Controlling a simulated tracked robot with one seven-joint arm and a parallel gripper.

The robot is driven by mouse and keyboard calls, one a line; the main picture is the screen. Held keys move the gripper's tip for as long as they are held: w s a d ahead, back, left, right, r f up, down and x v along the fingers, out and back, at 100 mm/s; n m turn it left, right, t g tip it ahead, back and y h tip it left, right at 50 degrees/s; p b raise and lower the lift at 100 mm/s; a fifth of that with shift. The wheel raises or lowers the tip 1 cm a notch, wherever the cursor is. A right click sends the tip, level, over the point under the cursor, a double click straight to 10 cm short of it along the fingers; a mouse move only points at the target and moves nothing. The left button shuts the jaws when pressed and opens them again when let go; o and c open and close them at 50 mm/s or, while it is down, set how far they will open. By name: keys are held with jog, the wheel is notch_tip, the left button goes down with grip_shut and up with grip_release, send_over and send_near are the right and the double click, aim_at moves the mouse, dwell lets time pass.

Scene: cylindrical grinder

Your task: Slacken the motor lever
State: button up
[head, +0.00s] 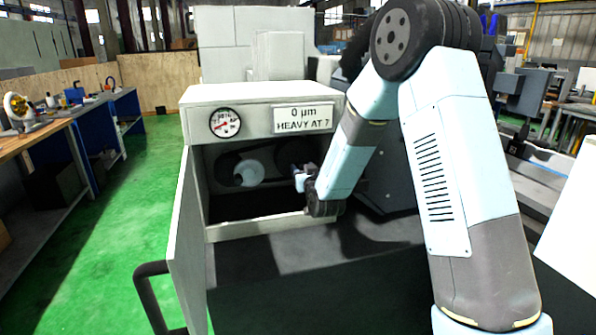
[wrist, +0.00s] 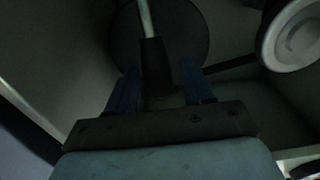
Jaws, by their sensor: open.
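The motor lever (wrist: 153,62), a pale rod with a dark grip, hangs in front of a dark round disc (wrist: 190,35) in the wrist view. My gripper (wrist: 160,82) is open, with one blue finger on each side of the lever's dark grip. Gaps show between the grip and both fingers; how deep the grip sits between them is hard to tell in the dark. In the head view my gripper (head: 300,180) reaches into the open cabinet (head: 262,96) from the right. The lever is not clear there.
A pale round pulley or motor end (head: 250,173) is inside the cabinet; a pale disc (wrist: 296,40) shows at the wrist view's upper right. The cabinet door (head: 188,240) stands open at left. A gauge (head: 225,122) and a sign (head: 303,119) reading "0 µm HEAVY AT 7" are above the opening.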

jog(key=shift+c, duration=0.2)
grip_shut()
dwell(0.3)
